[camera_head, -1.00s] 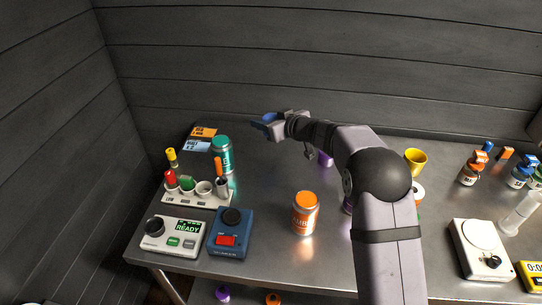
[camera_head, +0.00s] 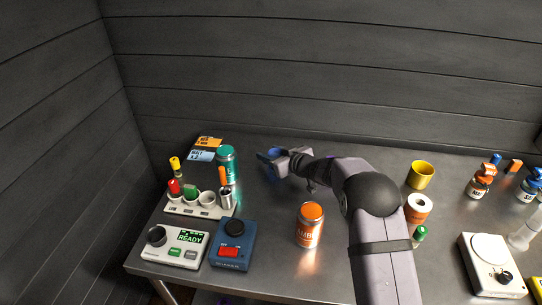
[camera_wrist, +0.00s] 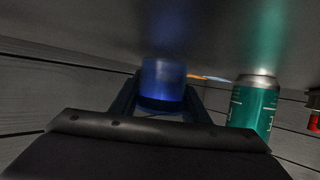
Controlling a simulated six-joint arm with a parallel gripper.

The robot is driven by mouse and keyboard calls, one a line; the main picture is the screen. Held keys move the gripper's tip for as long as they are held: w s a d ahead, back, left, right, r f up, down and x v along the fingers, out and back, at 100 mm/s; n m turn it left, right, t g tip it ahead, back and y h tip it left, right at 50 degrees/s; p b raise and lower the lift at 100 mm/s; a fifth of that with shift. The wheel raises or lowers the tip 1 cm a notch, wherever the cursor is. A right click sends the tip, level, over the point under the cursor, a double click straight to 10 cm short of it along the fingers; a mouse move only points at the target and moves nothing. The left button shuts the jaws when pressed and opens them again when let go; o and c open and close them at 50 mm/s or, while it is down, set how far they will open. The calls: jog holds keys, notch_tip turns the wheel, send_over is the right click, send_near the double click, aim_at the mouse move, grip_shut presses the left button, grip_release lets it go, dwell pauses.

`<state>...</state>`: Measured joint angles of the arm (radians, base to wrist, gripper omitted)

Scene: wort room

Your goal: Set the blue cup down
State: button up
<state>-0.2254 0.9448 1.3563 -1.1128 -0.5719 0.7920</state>
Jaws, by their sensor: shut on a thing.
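My gripper (camera_head: 272,160) is at the back of the metal table, right of the teal can (camera_head: 226,160). It is shut on the blue cup (camera_head: 268,154), which is partly hidden by the fingers in the head view. In the wrist view the blue cup (camera_wrist: 162,84) is between the two fingers, with its blue reflection on the steel surface beside it. The cup is at or just above the tabletop (camera_head: 270,205); I cannot tell whether it touches.
The teal can also shows in the wrist view (camera_wrist: 256,104). A rack (camera_head: 190,208) with coloured items stands at the left. An orange-lidded can (camera_head: 310,228) stands in front. A yellow cup (camera_head: 421,174) is right of my arm. Bare table surrounds my gripper's front side.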

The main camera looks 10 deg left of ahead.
jog(key=shift+f, duration=0.2)
jog(key=shift+f, duration=0.1)
jog(key=shift+f, duration=0.15)
jog(key=o, duration=1.1)
jog(key=shift+c, duration=0.2)
jog(key=shift+r, duration=0.25)
jog(key=b+v, duration=0.1)
jog(key=v, duration=1.1)
jog(key=shift+s+f, duration=0.1)
jog(key=shift+f, duration=0.05)
